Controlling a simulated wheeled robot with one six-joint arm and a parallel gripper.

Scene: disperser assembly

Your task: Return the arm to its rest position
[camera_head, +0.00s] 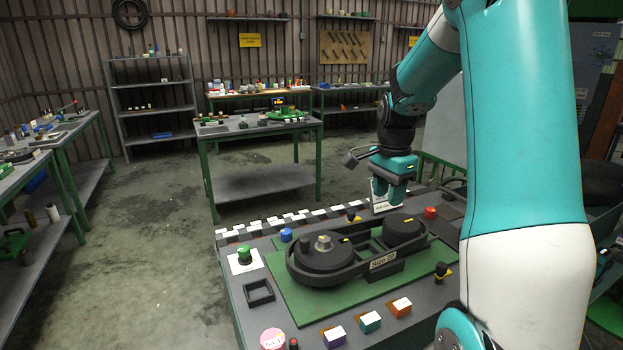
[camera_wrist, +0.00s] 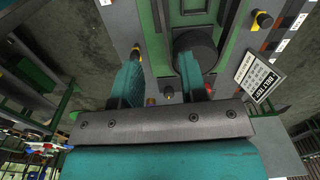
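My arm (camera_head: 520,130) reaches over the grey workbench from the right side of the head view. My gripper (camera_head: 388,204) points down near the back edge of the bench, beyond the belt unit. In the wrist view, the two teal fingers of my gripper (camera_wrist: 159,75) stand apart with nothing between them. A white sign (camera_head: 381,208) is by the fingertips in the head view. In the wrist view the sign (camera_wrist: 257,75), marked "BELT TEST", lies to the right of the fingers, apart from them.
The belt unit with two dark pulleys (camera_head: 403,229) sits on a green plate (camera_head: 292,293). A red button (camera_head: 430,212), a green button (camera_head: 244,253) and several colored blocks (camera_head: 370,322) are around it. Other tables (camera_head: 262,126) and shelves stand farther back, with open floor between.

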